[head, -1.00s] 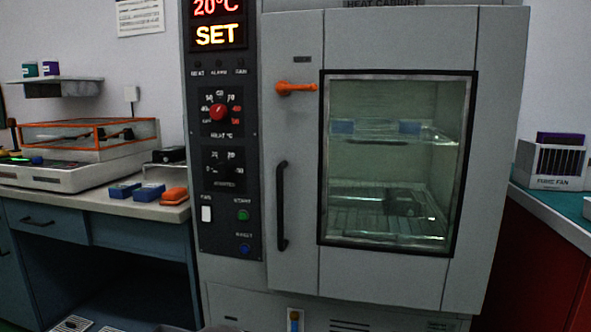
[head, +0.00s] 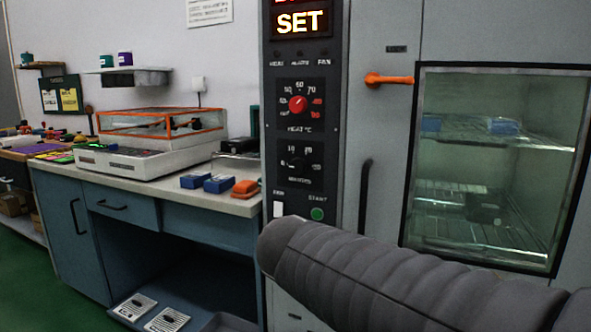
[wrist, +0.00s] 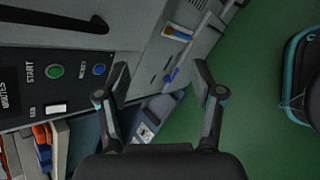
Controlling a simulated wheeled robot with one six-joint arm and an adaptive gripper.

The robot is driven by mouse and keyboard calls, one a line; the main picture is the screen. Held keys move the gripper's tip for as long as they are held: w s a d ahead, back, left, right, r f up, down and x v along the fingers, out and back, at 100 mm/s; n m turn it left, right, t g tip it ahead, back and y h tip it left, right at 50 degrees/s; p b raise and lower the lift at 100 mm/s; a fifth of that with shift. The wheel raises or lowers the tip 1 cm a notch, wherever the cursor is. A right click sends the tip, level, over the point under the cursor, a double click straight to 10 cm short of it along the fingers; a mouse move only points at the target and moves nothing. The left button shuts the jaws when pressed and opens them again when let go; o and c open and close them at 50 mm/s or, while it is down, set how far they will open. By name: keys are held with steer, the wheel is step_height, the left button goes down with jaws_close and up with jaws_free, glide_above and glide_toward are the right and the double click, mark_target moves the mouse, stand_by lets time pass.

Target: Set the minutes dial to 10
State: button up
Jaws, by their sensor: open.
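The minutes dial (head: 297,162) is a small black knob on the dark control panel (head: 334,128) of the grey heat cabinet, below the red heat dial (head: 297,105). Its pointer is too dark to read. In the wrist view only the edge of the "MINUTES" lettering shows at far left, and the dial is out of frame. My gripper (wrist: 159,82) is open and empty, with its fingers spread over the cabinet's lower part and the green floor. It lies to the side of the start button (wrist: 55,72) and reset button (wrist: 99,69). The head view does not show my gripper.
The cabinet's black door handle (head: 366,198) and orange latch (head: 389,80) stand right of the panel. The bench (head: 150,195) at left holds blue and orange items and a white machine. My grey arm crosses the lower right. Green floor is open at lower left.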

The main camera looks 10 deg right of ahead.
steer(key=w+a+r+n+t+h, duration=0.2)
steer(key=w+a+r+n, duration=0.2)
steer(key=w+r+n, duration=0.3)
steer(key=n+t+h, duration=0.2)
steer(key=n+t, duration=0.4)
steer(key=n, duration=0.2)
glide_toward(295, 167)
steer(key=p+x, duration=0.1)
steer(key=x, duration=0.8)
steer(key=shift+c, duration=0.3)
steer(key=c, duration=1.1)
